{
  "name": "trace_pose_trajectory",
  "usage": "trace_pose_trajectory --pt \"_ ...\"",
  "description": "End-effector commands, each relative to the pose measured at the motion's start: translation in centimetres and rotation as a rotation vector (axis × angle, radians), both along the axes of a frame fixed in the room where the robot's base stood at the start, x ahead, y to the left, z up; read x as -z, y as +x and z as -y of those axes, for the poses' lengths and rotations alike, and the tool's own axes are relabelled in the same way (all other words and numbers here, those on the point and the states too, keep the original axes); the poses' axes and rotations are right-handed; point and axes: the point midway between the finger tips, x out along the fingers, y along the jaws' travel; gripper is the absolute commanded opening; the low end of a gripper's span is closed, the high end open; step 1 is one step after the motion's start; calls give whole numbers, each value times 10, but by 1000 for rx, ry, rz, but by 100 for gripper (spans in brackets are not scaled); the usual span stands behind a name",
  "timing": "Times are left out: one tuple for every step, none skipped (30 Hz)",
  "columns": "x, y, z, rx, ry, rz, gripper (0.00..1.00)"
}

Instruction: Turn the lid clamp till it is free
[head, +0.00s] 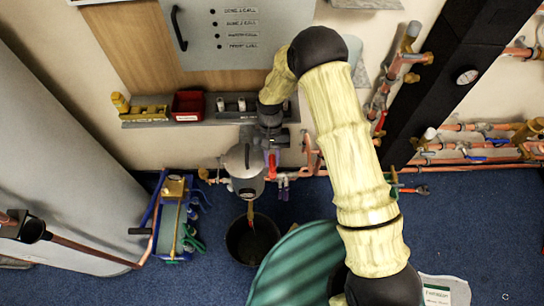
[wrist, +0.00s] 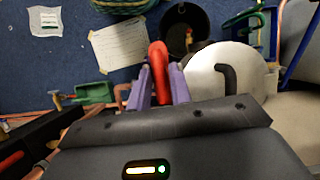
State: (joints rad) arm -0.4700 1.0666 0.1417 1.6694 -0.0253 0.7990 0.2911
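The lid clamp shows as a red lever (wrist: 158,66) in the wrist view, next to a round pale lid (wrist: 226,66) with a black bent handle. My gripper (wrist: 161,80) has its two purple fingers on either side of the red lever, and the lever fills the gap between them, so it looks shut on the lever. In the head view the lidded grey canister (head: 243,162) stands by the wall. The red lever (head: 272,164) is at its right side, below my wrist. The lever's lower end is hidden by my gripper.
A black bucket (head: 252,240) stands below the canister on blue carpet. A shelf (head: 150,122) with a red bin (head: 188,106) runs behind. Copper pipes (head: 470,168) line the wall at right. A blue-framed trolley (head: 174,215) stands at left.

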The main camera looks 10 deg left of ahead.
Motion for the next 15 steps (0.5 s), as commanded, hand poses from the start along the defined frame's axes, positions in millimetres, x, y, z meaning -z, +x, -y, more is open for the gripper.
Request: trace_pose_trajectory --pt "0 0 0 0 0 1 31" --pt "0 0 0 0 1 2 34" --pt "0 1 0 1 0 3 34" --pt "0 1 0 1 0 3 34" --pt "0 1 0 2 0 4 34" --pt "0 2 0 2 1 5 34" --pt "0 2 0 2 1 5 34" --pt "0 2 0 3 1 6 34" --pt "0 2 0 3 1 6 34" --pt "-1 3 0 3 1 7 34" --pt "-1 3 0 3 1 7 34" --pt "-3 4 0 3 1 8 34" --pt "-4 5 0 4 2 9 34" --pt "-6 6 -1 4 2 10 34" --pt "-10 8 -1 4 3 11 34"
